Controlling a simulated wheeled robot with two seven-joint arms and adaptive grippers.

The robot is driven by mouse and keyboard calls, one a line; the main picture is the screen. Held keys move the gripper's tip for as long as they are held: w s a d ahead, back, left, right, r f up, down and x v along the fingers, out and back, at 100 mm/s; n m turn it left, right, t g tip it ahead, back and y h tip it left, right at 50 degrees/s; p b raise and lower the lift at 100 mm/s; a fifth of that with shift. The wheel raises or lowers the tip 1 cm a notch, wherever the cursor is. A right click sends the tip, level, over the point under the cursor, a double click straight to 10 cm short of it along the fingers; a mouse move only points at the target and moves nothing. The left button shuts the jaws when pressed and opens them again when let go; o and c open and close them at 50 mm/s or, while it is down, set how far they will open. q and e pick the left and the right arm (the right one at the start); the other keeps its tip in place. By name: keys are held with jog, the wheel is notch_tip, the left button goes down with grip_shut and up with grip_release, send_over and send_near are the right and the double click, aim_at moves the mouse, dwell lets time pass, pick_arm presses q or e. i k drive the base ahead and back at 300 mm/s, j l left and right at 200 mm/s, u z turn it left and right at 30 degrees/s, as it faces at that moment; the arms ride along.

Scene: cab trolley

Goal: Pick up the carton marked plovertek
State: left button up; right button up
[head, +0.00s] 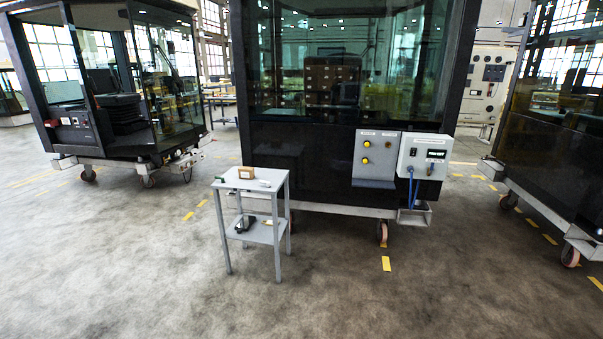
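A small brown carton (246,172) stands on the top shelf of a light grey two-tier side table (268,190). It is too small in the head view to read any marking on it. My left and right grippers are not in the head view, and nothing touches the carton.
A small pale item (264,184) lies beside the carton, and a dark object (245,223) sits on the lower shelf. Behind stands a glazed cab (300,150) on a wheeled trolley, with a control box (424,156). Other cabs stand left and right. The floor in front is clear.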

aim_at(244, 172)
jog(key=i+u, duration=0.25)
jog(key=i, duration=0.15)
jog(key=i+u, duration=0.3)
jog(key=i+l+u, duration=0.1)
jog(key=i+u, duration=0.3)
jog(key=i, duration=0.6)
jog(key=i+j+z, duration=0.15)
jog(key=i, duration=0.8)
jog(key=i+z, duration=0.3)
jog(key=i, duration=0.15)
jog(key=i+j+z, duration=0.15)
jog(key=i+z, duration=0.2)
jog(key=i+j+z, duration=0.3)
jog(key=i, duration=0.15)
